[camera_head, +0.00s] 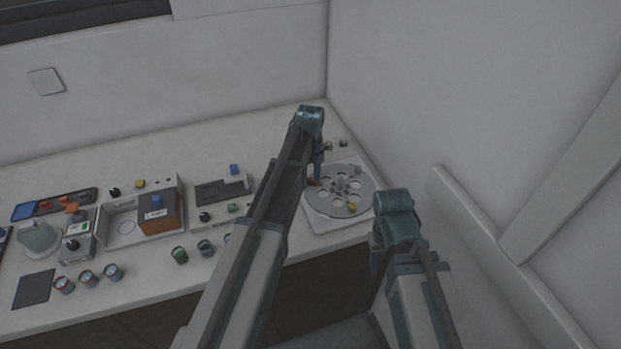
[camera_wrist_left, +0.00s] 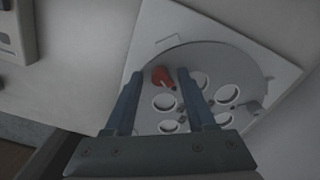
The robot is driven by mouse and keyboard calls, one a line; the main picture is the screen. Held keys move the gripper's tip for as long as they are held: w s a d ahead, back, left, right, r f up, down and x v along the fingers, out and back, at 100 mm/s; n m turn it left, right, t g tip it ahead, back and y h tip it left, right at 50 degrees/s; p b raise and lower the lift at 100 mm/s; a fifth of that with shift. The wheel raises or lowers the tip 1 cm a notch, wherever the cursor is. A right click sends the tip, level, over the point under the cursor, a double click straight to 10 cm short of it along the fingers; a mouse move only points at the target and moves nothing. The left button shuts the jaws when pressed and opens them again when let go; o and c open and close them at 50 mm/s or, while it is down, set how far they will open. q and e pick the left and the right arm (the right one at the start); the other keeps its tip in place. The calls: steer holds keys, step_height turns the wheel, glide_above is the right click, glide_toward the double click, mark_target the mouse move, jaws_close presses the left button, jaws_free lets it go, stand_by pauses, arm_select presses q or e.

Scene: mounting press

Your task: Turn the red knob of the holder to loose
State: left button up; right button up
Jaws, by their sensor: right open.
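The holder is a round grey disc (camera_head: 345,205) with several round holes, on a white square plate (camera_head: 325,226); it also shows in the left wrist view (camera_wrist_left: 222,62). The red knob (camera_wrist_left: 161,76) sits near the disc's edge; in the head view a little red (camera_head: 313,182) shows beside my left gripper (camera_head: 317,177). In the left wrist view my left gripper (camera_wrist_left: 160,74) is open, with the red knob between its fingertips in the picture. I cannot tell whether the fingers touch it. My right gripper (camera_head: 378,265) hangs right of the table's front edge, empty and away from the holder.
Left of my left arm stand a dark-topped device (camera_head: 222,192), an orange-brown block (camera_head: 158,216) and several small jars (camera_head: 88,277). A wall rises close to the right.

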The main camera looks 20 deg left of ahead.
arm_select(q)
jaws_close()
steer(key=shift+n, duration=0.3)
